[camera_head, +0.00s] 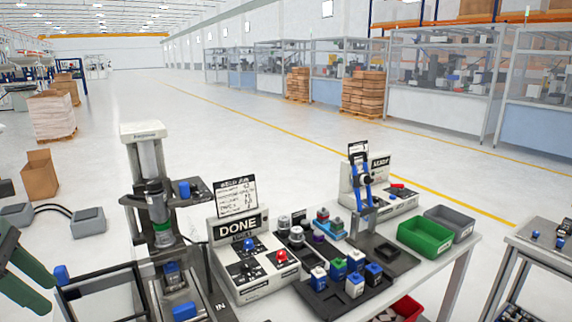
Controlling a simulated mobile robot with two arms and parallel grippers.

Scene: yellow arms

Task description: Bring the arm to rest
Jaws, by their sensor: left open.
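My right gripper is not in view.
A black tray (318,302) with several blue, white and green-topped parts stands right of the control box. Behind it is a station with a blue clamp (361,182). A green bin (424,238) and a grey bin (449,222) stand at the right.

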